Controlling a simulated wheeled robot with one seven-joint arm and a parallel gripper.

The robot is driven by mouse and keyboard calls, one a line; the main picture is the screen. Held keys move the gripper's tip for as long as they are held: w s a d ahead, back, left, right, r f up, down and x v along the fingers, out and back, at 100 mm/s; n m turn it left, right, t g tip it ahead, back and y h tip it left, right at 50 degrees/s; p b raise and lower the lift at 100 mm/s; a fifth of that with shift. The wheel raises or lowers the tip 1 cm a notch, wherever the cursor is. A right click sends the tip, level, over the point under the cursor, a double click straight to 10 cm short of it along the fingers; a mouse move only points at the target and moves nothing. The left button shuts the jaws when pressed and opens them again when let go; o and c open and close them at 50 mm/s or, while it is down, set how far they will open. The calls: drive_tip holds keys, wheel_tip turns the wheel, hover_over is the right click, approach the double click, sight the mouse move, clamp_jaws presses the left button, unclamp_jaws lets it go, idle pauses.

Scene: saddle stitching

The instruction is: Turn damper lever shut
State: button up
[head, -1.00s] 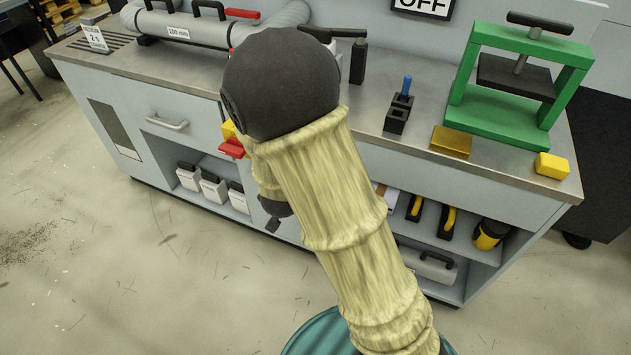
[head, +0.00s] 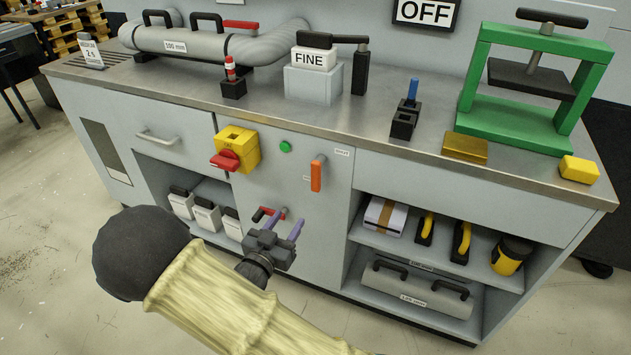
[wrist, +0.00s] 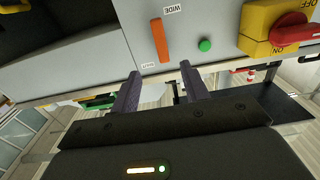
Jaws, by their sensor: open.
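The orange lever (head: 316,176) hangs roughly straight down on the grey cabinet front, with a small label at its upper right. It also shows in the wrist view (wrist: 160,40), where the picture is about upside down and a label beside the lever's free end reads WIDE. The other label there is too small to read surely. My gripper (head: 287,217) is open and empty, below and a little left of the lever, apart from it. In the wrist view its two fingers (wrist: 160,72) point toward the cabinet, with the lever beyond the gap between them.
A yellow switch box (head: 240,146) with a red knob and a green button (head: 285,147) are left of the lever. A red and black handle (head: 263,212) sits partly behind my gripper. Open shelves with tools (head: 425,225) are to the right. The worktop (head: 285,125) overhangs above.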

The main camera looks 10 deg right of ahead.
sight(314, 181)
drive_tip(key=b+x, duration=0.2)
drive_tip(key=x, duration=1.5)
drive_tip(key=shift+w+d+b, duration=0.1)
drive_tip(key=shift+d+b, duration=0.05)
drive_tip(key=shift+b, duration=0.15)
drive_tip(key=shift+c, duration=0.4)
clamp_jaws()
